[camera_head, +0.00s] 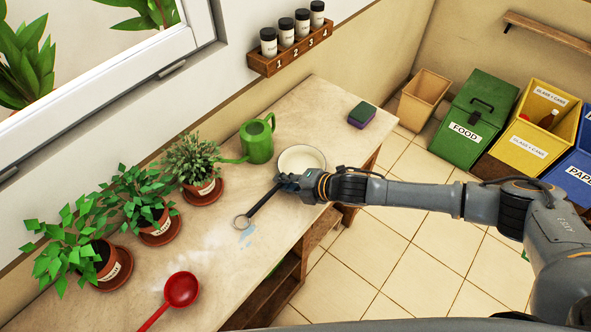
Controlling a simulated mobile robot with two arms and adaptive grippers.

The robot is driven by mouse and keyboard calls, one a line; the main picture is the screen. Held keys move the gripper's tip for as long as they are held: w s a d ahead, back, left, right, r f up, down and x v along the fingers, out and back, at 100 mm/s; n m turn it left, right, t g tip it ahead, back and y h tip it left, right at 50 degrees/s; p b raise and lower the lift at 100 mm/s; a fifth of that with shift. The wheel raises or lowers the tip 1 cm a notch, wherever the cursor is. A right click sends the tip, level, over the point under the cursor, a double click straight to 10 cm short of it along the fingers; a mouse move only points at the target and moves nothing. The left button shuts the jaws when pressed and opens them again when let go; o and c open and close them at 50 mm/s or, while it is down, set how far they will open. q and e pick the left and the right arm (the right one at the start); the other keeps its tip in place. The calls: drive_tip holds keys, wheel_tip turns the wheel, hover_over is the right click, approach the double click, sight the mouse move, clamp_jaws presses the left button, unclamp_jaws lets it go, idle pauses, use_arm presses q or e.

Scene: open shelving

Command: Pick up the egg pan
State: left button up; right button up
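The egg pan (303,157) looks like a small cream-coloured round pan with a long dark handle ending in a metal ring. It is near the right end of the wooden bench, its handle pointing down-left. My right gripper (284,181) is at the handle close to the pan's bowl and covers that part of it. The dark fingers blend with the dark handle, so I cannot tell whether they are closed on it. My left gripper is not in view.
A green watering can (257,140) stands just left of the pan. Several potted herbs (196,160) line the wall side. A red pan or ladle (181,289) lies at the front. A sponge (361,115) is at the far right corner. Bins stand beyond on the floor.

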clamp_jaws()
drive_tip(key=shift+r, duration=0.1)
